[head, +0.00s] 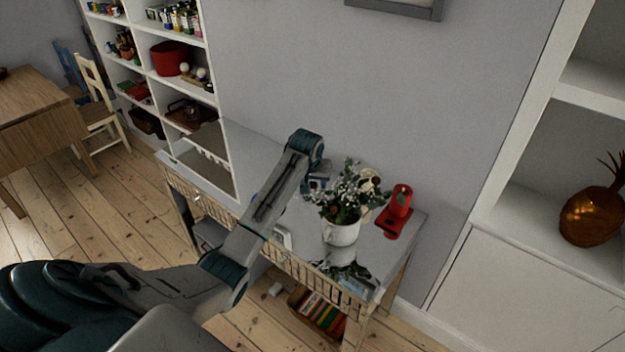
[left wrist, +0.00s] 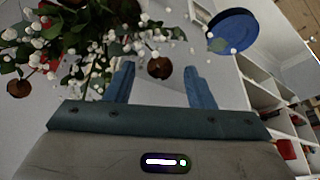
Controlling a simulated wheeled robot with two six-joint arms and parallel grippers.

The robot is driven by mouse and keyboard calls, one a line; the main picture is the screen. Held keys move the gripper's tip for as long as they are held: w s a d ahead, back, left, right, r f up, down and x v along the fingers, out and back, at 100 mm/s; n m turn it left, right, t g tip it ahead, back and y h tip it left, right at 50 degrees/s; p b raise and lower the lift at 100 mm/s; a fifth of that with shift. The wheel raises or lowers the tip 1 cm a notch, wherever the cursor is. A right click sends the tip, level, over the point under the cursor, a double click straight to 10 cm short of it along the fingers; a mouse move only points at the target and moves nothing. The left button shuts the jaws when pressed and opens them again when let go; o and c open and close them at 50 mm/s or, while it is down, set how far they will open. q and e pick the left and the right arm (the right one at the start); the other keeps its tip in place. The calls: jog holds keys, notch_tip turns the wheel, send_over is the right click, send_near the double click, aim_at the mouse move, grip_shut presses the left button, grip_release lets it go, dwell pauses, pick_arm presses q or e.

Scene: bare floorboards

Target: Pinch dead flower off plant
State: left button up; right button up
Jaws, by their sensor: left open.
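A leafy plant with small white blossoms (head: 345,190) stands in a white mug-like pot (head: 341,232) on a narrow table against the wall. My left gripper (head: 319,182) is at the plant's upper left side, partly hidden by my own wrist. In the left wrist view, my left gripper (left wrist: 161,84) is open, its two blue fingers apart. A round brown, withered flower head (left wrist: 159,68) appears in the gap near the fingertips; the fingers are not closed on it. Another brown head (left wrist: 19,88) shows at the left among the leaves. My right gripper is not in view.
A red object (head: 397,212) stands right of the pot on the table (head: 411,232). A blue round object (left wrist: 232,31) shows in the left wrist view. White shelves flank the table; a golden pineapple (head: 592,216) sits on the right one.

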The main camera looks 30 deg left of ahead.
aim_at(313, 183)
pick_arm(q)
jog(key=shift+c, duration=0.4)
grip_shut()
jog(key=shift+r, duration=0.15)
jog(key=shift+r, duration=2.85)
